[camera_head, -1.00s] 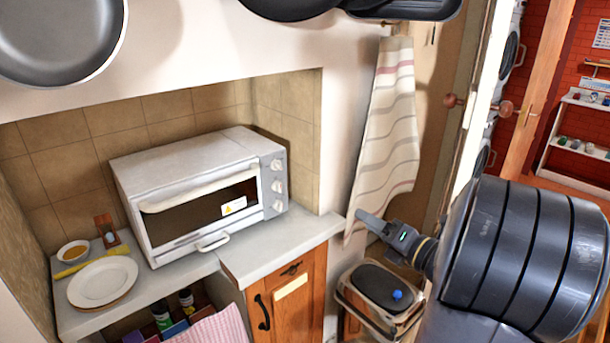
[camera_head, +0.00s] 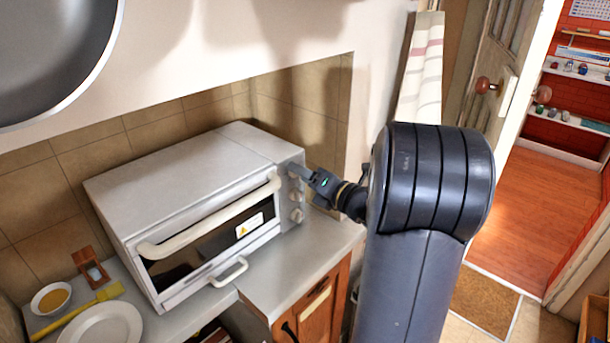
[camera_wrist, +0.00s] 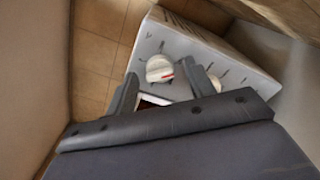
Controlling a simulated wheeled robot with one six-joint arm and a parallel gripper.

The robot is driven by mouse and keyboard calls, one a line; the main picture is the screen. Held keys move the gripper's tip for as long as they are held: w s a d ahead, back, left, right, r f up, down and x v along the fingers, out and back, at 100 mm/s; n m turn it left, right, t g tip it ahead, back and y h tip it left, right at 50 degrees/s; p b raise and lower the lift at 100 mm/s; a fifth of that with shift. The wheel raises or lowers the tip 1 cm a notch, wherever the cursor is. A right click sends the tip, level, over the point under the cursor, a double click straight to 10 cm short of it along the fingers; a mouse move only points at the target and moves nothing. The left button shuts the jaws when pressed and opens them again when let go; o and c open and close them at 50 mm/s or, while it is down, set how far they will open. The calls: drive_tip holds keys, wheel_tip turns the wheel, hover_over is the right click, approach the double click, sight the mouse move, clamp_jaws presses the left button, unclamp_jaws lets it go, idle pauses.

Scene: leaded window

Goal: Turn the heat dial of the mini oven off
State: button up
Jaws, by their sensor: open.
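The white mini oven (camera_head: 190,190) stands on the counter in the alcove, its door shut. Its grey control panel at the right end carries a column of white dials. In the head view, the middle dial (camera_head: 296,196) and the lowest dial (camera_head: 297,215) show; the top one is largely hidden by my gripper (camera_head: 300,172), which is at the panel's upper part. In the wrist view, a white dial with a red mark (camera_wrist: 160,69) lies just ahead of my open fingers (camera_wrist: 158,88), nearer the left finger. Another dial (camera_wrist: 214,83) is partly hidden behind the right finger. I cannot tell whether anything touches.
A plate (camera_head: 104,327), a bowl (camera_head: 51,298) and a yellow utensil (camera_head: 80,312) are on the counter left of the oven. A pan (camera_head: 50,60) hangs at upper left. The alcove's side wall (camera_head: 325,95) is close to the panel.

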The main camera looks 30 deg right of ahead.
drive_tip(key=c, duration=1)
drive_tip(key=shift+o, duration=0.2)
drive_tip(key=shift+f+n+b, duration=0.1)
drive_tip(key=shift+n+b, duration=13.9)
drive_tip(key=shift+b, duration=0.7)
